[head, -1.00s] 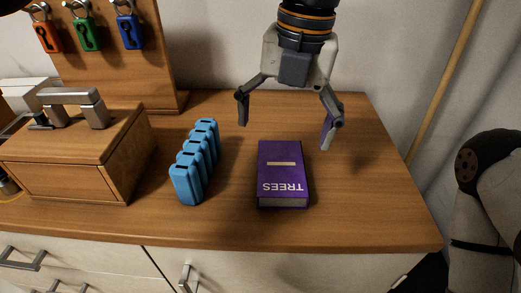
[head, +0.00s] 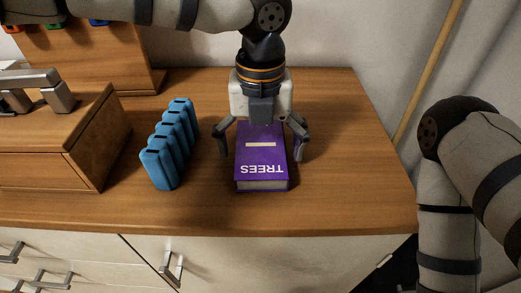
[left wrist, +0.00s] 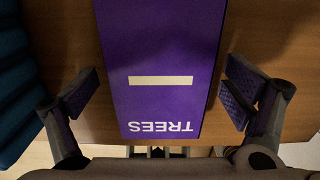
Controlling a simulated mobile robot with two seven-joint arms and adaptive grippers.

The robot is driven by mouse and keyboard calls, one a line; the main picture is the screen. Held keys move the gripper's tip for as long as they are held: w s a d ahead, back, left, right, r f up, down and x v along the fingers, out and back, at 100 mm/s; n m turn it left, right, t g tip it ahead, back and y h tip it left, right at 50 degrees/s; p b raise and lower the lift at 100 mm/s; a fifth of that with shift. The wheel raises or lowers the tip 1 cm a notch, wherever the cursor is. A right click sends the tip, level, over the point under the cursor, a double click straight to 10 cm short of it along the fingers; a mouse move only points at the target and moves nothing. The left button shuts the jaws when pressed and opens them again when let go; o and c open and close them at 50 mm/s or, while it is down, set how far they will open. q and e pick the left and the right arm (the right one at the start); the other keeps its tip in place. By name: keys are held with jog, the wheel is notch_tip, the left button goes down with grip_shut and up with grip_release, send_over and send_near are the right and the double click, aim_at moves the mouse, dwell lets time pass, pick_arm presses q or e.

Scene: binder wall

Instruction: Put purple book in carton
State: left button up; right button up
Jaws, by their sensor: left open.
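The purple book (head: 262,166), marked TREES, lies flat on the wooden counter, its lettering upside down in the head view. My left gripper (head: 261,155) is open above it, with one finger on each side of the book. In the left wrist view the book (left wrist: 160,50) lies between the two open fingers (left wrist: 160,100), with a gap on both sides. The gripper's body hides the book's far end in the head view. No carton shows in these frames. The fingers of my right gripper are not in view.
A row of blue binders (head: 171,145) stands left of the book. A wooden box (head: 70,135) with a metal handle stands further left. A wooden panel (head: 100,60) with padlocks is behind. The counter (head: 350,180) is clear to the right.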

pick_arm(q)
jog(key=c, duration=1.6)
